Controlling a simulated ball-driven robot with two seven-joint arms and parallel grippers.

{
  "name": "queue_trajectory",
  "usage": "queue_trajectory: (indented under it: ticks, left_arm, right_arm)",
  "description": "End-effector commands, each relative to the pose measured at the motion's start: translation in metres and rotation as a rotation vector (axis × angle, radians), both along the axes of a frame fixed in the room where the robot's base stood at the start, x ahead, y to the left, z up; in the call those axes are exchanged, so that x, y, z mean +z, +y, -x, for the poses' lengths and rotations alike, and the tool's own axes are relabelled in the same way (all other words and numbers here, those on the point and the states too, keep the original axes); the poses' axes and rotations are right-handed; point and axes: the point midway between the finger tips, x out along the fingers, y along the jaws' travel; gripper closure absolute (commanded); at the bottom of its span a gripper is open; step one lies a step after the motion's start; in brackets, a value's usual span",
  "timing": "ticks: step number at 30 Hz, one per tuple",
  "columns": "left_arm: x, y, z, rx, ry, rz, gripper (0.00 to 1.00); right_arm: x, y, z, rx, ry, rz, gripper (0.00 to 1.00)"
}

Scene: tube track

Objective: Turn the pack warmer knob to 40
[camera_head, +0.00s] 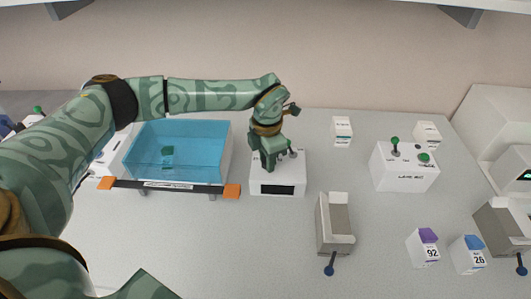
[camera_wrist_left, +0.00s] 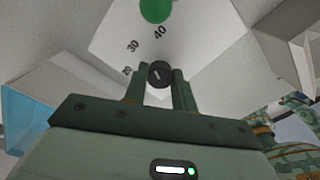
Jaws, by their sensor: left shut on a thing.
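The pack warmer (camera_head: 277,187) is a white box with a dark front window, just right of the blue tank. My left gripper (camera_head: 268,165) reaches down onto its top from above and hides part of it. In the left wrist view, the small dark round knob (camera_wrist_left: 159,74) sits between the fingertips of my left gripper (camera_wrist_left: 160,82), which is shut on it. The white face beyond the knob carries the marks 20, 30 and 40 (camera_wrist_left: 160,31). A pale line shows on the knob, but which mark it points at is hard to tell. My right gripper is out of view.
A clear blue water tank (camera_head: 182,145) stands left of the warmer. A grey device with a blue-knobbed lever (camera_head: 335,225) stands to the right. Farther right are a white box with green knobs (camera_head: 405,172) and small labelled blocks (camera_head: 425,250). The front middle of the table is clear.

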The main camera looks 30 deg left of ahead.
Motion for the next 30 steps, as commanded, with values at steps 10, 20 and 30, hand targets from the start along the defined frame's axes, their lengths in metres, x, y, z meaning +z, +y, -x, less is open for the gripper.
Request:
queue_trajectory:
  ticks: [10,20,30]
  left_arm:
    - [0.004,0.0,0.0,-0.26,-0.003,0.0,0.96]
    - [0.002,0.0,-0.001,-0.391,-0.003,0.0,0.96]
    - [0.001,0.0,-0.001,-0.417,-0.003,0.0,0.96]
  right_arm:
    - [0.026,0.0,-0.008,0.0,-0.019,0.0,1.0]
    - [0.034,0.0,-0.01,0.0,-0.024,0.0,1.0]
    - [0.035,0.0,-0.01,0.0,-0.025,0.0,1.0]
